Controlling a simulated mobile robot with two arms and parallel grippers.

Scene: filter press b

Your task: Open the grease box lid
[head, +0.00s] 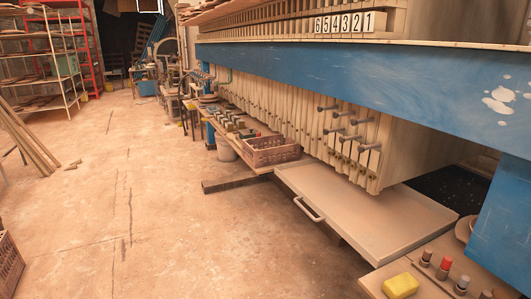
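I cannot pick out a grease box or its lid for certain. A small yellow block (401,285) lies on a wooden bench (432,284) at the lower right. Neither of my grippers is in view.
Small capped bottles (443,268) stand on the bench. A brown crate (272,151) sits beyond the panel under the press's blue beam (370,80). Another crate (8,265) is at the left edge, near leaning planks (28,135). The middle floor (150,220) is mostly clear.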

